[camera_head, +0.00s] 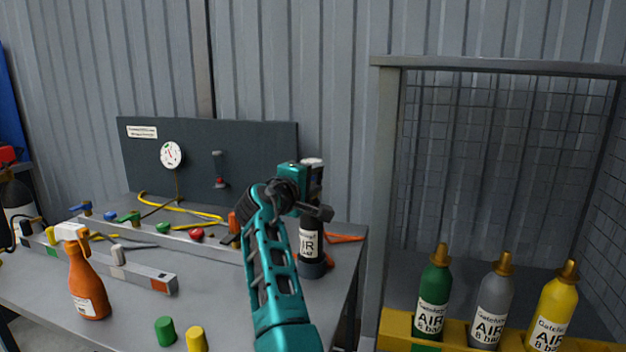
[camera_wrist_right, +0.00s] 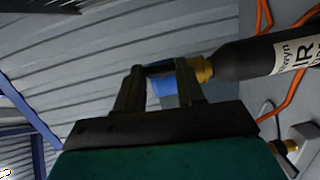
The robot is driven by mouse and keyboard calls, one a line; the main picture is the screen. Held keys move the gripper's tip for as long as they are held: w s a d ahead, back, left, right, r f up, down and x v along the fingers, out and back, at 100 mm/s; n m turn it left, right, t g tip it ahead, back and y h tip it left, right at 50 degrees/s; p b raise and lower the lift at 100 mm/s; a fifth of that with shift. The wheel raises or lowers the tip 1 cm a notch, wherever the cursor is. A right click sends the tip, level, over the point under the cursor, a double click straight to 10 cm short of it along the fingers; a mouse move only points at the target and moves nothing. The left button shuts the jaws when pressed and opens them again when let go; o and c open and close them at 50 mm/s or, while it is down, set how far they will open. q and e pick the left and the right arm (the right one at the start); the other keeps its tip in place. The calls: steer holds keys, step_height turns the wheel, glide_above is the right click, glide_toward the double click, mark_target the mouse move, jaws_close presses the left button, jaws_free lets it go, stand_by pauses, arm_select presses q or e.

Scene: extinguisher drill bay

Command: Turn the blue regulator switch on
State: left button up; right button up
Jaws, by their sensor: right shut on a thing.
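A blue part (camera_wrist_right: 163,87), which looks like the blue regulator, shows between the fingers in the right wrist view. It is in line with the gold neck (camera_wrist_right: 203,69) of a black air bottle (camera_wrist_right: 253,60). My right gripper (camera_wrist_right: 158,72) is shut on it. In the head view my right gripper (camera_head: 314,190) is at the top of the black bottle (camera_head: 310,242), which stands upright at the bench's right end. The arm and fingers hide most of the regulator, and I cannot tell the switch's position. My left gripper is not in view.
An orange bottle (camera_head: 88,283), green cap (camera_head: 166,331) and yellow cap (camera_head: 197,339) stand on the grey bench. A rail with coloured fittings crosses it behind. A dark gauge panel (camera_head: 255,150) stands at the back. Green, grey and yellow bottles stand right, by a mesh cage.

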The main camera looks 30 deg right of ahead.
steer(key=c, duration=0.4)
steer(key=shift+f+n+h, duration=0.1)
steer(key=shift+n+h, duration=0.2)
steer(key=shift+n, duration=0.1)
steer(key=o, duration=1.1)
steer(key=shift+c, duration=0.2)
steer(key=v, duration=1.3)
steer(key=shift+b, duration=0.35)
steer(key=shift+f, duration=0.1)
